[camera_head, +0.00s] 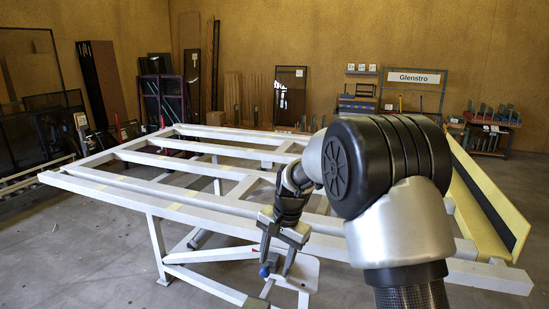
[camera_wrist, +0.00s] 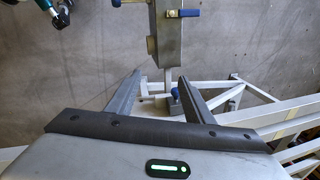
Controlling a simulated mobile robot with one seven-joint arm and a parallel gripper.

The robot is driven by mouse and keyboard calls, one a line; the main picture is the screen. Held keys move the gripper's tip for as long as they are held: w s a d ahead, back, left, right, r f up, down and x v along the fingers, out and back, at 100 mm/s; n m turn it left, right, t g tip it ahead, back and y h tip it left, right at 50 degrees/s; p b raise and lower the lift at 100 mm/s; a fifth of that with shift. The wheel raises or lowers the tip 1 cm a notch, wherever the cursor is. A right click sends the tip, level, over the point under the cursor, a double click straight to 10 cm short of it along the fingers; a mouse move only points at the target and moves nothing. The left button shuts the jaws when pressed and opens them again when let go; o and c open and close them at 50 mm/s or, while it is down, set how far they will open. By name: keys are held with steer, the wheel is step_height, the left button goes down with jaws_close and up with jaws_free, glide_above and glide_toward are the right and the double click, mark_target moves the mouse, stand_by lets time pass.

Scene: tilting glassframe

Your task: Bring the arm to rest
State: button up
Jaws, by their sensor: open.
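My gripper (camera_head: 277,262) hangs at the end of my folded arm, in front of the near edge of a large white tilting frame (camera_head: 150,203). In the wrist view my gripper (camera_wrist: 160,82) shows two dark fingers spread apart, with nothing held between them. Beyond the fingers, a grey metal bracket (camera_wrist: 171,45) with a blue handle (camera_wrist: 187,15) shows in the wrist view. I cannot tell how far the fingers are from it. My arm's upper links hide part of the frame's right side in the head view.
The white frame's beams and legs lie close around my gripper. A yellow padded board (camera_head: 487,200) runs along the frame's right side. Panels (camera_head: 102,80) lean on the back wall, and a rack (camera_head: 410,95) stands under a "Glenstro" sign (camera_head: 414,78).

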steer(key=s+d+r+n+t+p, duration=0.1)
steer(key=s+d+r+p, duration=0.25)
steer(key=r, duration=0.45)
steer(key=s+d+r+n+p, duration=0.1)
steer(key=s+d+r+p, duration=0.15)
steer(key=s+r, duration=0.45)
steer(key=s+d+r+n+t+p, duration=0.15)
steer(key=r+p, duration=0.25)
steer(key=r, duration=0.6)
steer(key=s+d+r+n+t+h+p, duration=0.1)
steer(key=s+d+r+p, duration=0.2)
steer(key=s, duration=0.6)
steer(key=s+d+r+n+t+p, duration=0.1)
steer(key=s+d+r+p, duration=0.2)
steer(key=s+r+p, duration=0.3)
steer(key=s+r, duration=0.2)
steer(key=s, duration=0.1)
steer(key=shift+s+n+h+p, duration=0.35)
steer(key=shift+h, duration=0.05)
steer(key=shift+r, duration=0.1)
